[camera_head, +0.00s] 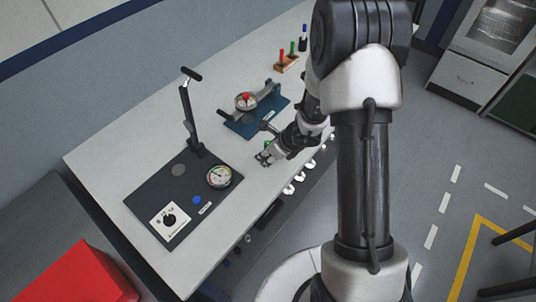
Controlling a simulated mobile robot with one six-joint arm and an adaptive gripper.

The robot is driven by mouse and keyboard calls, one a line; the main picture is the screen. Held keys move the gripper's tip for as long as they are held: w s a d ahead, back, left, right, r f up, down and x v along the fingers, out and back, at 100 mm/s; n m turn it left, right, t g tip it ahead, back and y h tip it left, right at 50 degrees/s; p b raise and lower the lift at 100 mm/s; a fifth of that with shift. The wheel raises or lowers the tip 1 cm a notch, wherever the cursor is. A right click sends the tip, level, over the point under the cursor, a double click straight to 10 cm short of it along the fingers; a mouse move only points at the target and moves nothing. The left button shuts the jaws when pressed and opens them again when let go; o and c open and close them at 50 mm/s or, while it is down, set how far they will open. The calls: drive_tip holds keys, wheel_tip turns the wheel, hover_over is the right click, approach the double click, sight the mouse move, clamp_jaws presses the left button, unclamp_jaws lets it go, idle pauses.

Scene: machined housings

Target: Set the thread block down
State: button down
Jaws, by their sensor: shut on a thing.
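My gripper (265,158) is low over the front part of the light grey bench (130,140), between the dark plate and the blue stand. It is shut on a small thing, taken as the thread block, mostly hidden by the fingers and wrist. A small green patch (267,145) shows right beside the gripper; I cannot tell if it belongs to the held thing. Whether the held thing touches the bench cannot be told at this size.
A dark plate (150,190) with a post and round dial (219,176) stands left. A blue stand (243,127) with a gauge is behind the gripper. A wooden block (287,66) with coloured pegs is at the back. Small white shapes (288,189) line the front edge.

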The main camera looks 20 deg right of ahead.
drive_tip(key=c, duration=1)
unclamp_jaws()
drive_tip(key=shift+f, duration=0.1)
drive_tip(key=p+v, duration=0.5)
drive_tip(key=v, duration=0.7)
drive_tip(key=s+a+r+n+y, duration=0.1)
drive_tip(key=s+a+r+n, duration=0.25)
drive_tip(key=r+n, duration=0.4)
drive_tip(key=s+a+r+n, duration=0.2)
drive_tip(key=a+r+n, duration=0.35)
drive_tip(key=r, duration=0.35)
drive_tip(key=s+d+r+n+h, duration=0.2)
drive_tip(key=s+r+n, duration=0.2)
drive_tip(key=s+n, duration=0.4)
drive_tip(key=s+d+r+n+h, duration=0.2)
drive_tip(key=s+d+r+n, duration=0.1)
drive_tip(key=s+n, duration=0.4)
drive_tip(key=shift+s+r+n+h, duration=0.3)
drive_tip(key=shift+s+r+n, duration=0.1)
drive_tip(key=shift+s+r, duration=0.55)
